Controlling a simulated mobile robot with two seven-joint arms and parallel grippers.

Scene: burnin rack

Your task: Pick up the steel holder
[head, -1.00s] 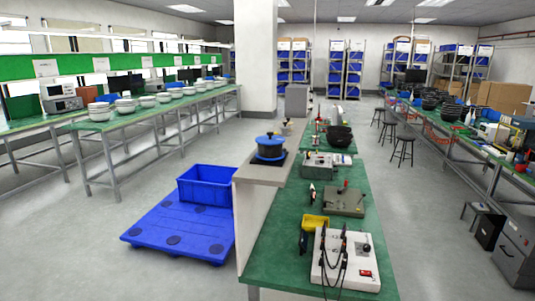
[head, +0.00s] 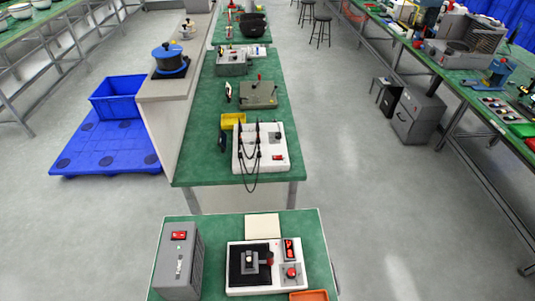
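I cannot tell for sure which thing is the steel holder. A small metallic piece (head: 249,263) stands on the black plate of a white device (head: 235,287) on the near green bench, and it may be the holder. A knob with a red part sits right beside it. Neither of my grippers shows in the head view.
A grey box with a red switch (head: 179,262) stands left on the near bench. An orange tray (head: 309,295) is cut by the bottom edge. A longer green bench (head: 203,170) with instruments lies beyond a gap. Blue pallet (head: 105,148) is left; floor right (head: 375,210) is clear.

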